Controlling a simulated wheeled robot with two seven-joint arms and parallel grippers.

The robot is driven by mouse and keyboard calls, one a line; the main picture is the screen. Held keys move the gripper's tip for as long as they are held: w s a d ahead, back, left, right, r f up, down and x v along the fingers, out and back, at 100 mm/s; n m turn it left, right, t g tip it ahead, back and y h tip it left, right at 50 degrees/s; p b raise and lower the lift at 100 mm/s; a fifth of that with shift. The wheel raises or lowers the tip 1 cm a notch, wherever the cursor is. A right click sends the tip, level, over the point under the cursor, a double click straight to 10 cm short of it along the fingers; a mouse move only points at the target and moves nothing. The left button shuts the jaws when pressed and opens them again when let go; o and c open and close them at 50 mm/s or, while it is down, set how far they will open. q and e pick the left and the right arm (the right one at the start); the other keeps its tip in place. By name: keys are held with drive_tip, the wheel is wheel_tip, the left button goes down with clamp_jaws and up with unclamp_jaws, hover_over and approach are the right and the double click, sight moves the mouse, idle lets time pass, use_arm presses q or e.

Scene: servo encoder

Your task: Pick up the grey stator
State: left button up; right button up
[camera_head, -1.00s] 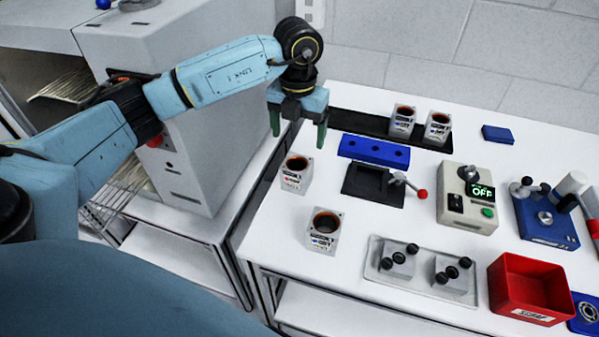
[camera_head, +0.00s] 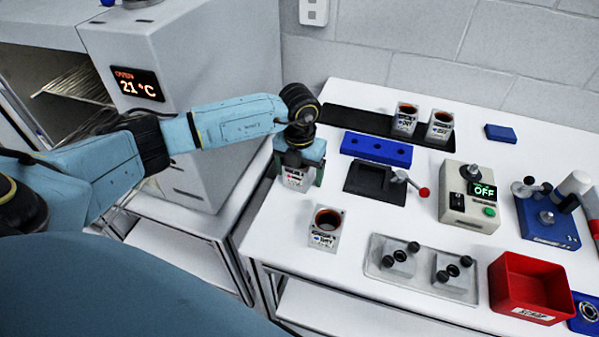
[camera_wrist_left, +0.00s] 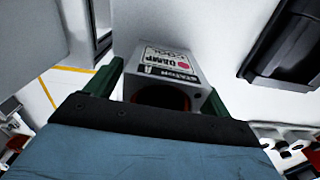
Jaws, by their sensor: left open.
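A grey stator (camera_head: 297,181) with a white label stands on the left part of the white table. My left gripper (camera_head: 301,176) is open and lowered over it from above, one finger on each side. In the left wrist view this stator (camera_wrist_left: 172,68) sits between the green fingers, its label showing a red dot and the word DAMP. Its top is largely hidden by the gripper in the head view. Another grey stator (camera_head: 325,231) with a copper-coloured bore stands in front of it. Two more, a left one (camera_head: 404,119) and a right one (camera_head: 439,128), stand at the back.
A black tray (camera_head: 350,119), a blue block with holes (camera_head: 376,149) and a black fixture (camera_head: 374,183) lie right of my gripper. A grey control box (camera_head: 469,205) reads OFF. A metal tray (camera_head: 423,285) and red bin (camera_head: 530,285) are in front.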

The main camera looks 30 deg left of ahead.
use_arm(q)
drive_tip(key=c, duration=1.4)
drive_tip(key=shift+r, duration=0.1)
drive_tip(key=shift+c, duration=0.5)
drive_tip(key=shift+w, duration=0.1)
